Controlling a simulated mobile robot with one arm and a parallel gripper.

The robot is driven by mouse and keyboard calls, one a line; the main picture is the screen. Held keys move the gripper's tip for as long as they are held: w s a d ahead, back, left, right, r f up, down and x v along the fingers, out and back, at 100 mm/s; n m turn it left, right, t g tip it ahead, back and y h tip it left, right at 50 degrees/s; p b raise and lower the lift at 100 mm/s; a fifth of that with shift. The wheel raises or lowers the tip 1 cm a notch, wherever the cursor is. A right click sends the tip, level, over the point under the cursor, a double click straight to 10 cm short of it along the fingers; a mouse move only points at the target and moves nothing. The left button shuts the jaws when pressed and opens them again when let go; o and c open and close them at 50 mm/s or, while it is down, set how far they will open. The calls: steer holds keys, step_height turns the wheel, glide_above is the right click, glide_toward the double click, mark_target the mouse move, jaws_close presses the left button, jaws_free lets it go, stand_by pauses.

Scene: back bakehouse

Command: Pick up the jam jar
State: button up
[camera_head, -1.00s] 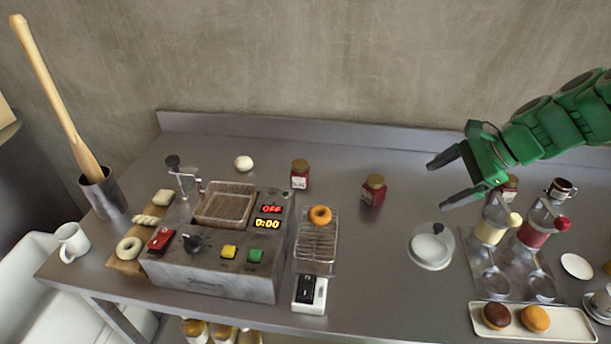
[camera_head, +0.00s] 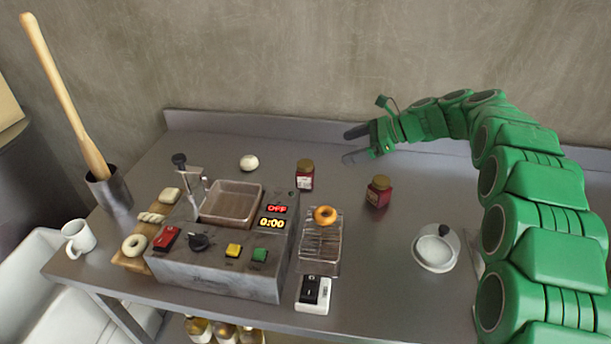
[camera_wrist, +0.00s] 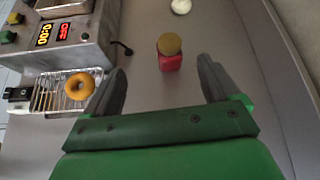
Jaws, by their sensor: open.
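Two red jam jars with gold-brown lids stand upright on the steel table. One jam jar (camera_head: 305,176) is behind the fryer's right end. The other jam jar (camera_head: 378,191) is further right, nearer the front. My gripper (camera_head: 352,145) is open and empty, behind and right of the first jar and behind the second, fingers pointing left. In the wrist view, one jam jar (camera_wrist: 170,54) appears ahead, between the lines of my open gripper's fingers (camera_wrist: 162,72) and beyond the tips, apart from them. It seems to be the one by the fryer.
The fryer (camera_head: 215,262) stands left of a wire rack (camera_head: 320,250) bearing a ring doughnut (camera_head: 325,215). A white dough ball (camera_head: 249,162) lies behind the fryer. A round glass-like lid (camera_head: 436,248) is at right. My arm covers the table's right side. The back edge is raised.

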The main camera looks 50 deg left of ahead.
steer(key=g, duration=0.2)
glide_above(314, 167)
steer(key=d, duration=0.2)
step_height(314, 167, down, 3)
steer(key=shift+m, duration=0.3)
steer(key=f, duration=0.7)
steer(key=shift+w, duration=0.2)
steer(key=shift+x, duration=2.6)
steer(key=shift+w, duration=0.1)
steer(key=c, duration=1.2)
